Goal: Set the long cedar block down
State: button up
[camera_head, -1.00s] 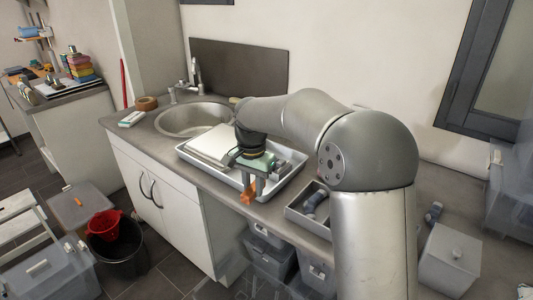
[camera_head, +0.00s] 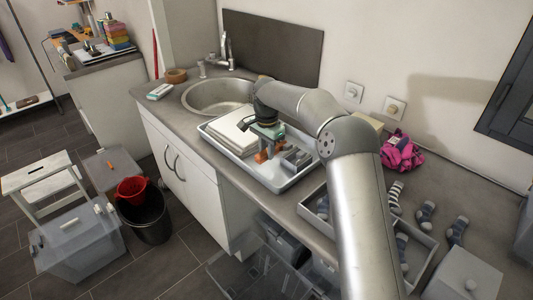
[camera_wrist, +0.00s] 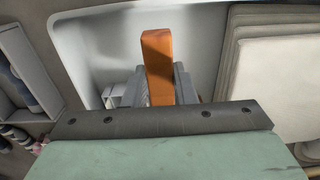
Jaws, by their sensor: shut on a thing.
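The cedar block is orange-brown and long. It shows in the head view (camera_head: 262,157) below my gripper (camera_head: 268,148), over the white tray (camera_head: 240,169) on the counter. In the wrist view the block (camera_wrist: 158,62) stands out between the two grey fingers of my gripper (camera_wrist: 156,88), which is shut on it. The tray's pale floor and wall (camera_wrist: 95,40) lie behind it. I cannot tell whether the block touches the tray floor.
A stack of pale flat sheets (camera_head: 232,133) fills the tray's left part, and grey pieces (camera_head: 295,158) lie at its right. A sink (camera_head: 217,95) is further left. A grey bin with socks (camera_head: 317,207) stands to the right on the counter.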

aim_at(266, 166)
jog(key=shift+w+a+f, duration=0.1)
jog(key=shift+w+f, duration=0.6)
jog(key=shift+f, duration=0.15)
jog(key=shift+f+p, duration=0.4)
jog(key=shift+f, duration=1.15)
jog(key=shift+f, duration=0.2)
jog(key=o, duration=1)
jog(key=shift+c, duration=0.2)
jog(key=shift+r, duration=0.1)
